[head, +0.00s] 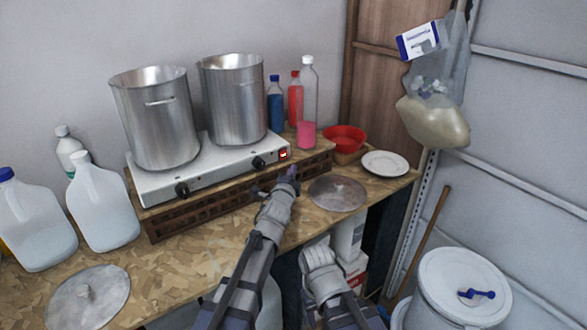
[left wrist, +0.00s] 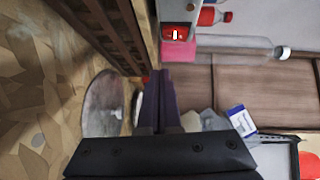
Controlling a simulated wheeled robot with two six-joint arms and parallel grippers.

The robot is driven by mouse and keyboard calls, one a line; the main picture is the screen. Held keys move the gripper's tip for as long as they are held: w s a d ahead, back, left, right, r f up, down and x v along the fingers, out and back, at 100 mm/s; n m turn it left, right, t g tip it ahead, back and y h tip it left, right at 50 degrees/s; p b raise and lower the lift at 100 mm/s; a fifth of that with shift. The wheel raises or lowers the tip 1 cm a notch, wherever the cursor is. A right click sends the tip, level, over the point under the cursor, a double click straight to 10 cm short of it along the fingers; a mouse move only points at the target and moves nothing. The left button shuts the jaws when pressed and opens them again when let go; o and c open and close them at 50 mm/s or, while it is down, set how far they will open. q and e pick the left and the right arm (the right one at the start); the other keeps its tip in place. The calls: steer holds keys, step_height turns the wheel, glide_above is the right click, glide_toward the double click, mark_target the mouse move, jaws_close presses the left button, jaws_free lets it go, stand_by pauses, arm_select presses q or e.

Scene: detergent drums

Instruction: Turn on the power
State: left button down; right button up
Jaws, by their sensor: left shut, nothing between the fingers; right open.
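The hot plate (head: 160,185) is a white two-burner unit on a brown slatted stand. Its power switch (head: 283,154) is a small red rocker with a white mark, at the right end of the front panel. The switch also shows at the top of the left wrist view (left wrist: 178,33). My left gripper (head: 291,172) is shut and empty, just below and in front of the switch, apart from it. In the left wrist view its closed fingers (left wrist: 162,74) point toward the panel's end. My right gripper (head: 318,245) is lower, below the table's front edge, with its fingers hard to make out.
Two steel pots (head: 157,125) stand on the burners. Bottles and a pink cup (head: 306,134) stand behind the switch end. A red bowl (head: 344,138), a plate (head: 386,163) and a round lid (head: 337,194) lie to the right. White jugs (head: 100,205) stand left.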

arm_select(q)
steer(key=s+a, duration=0.2)
steer(key=s, duration=0.7)
steer(key=shift+f+b, duration=0.35)
steer(key=shift+f, duration=0.05)
steer(key=shift+s, duration=0.1)
steer(key=shift+f, duration=0.1)
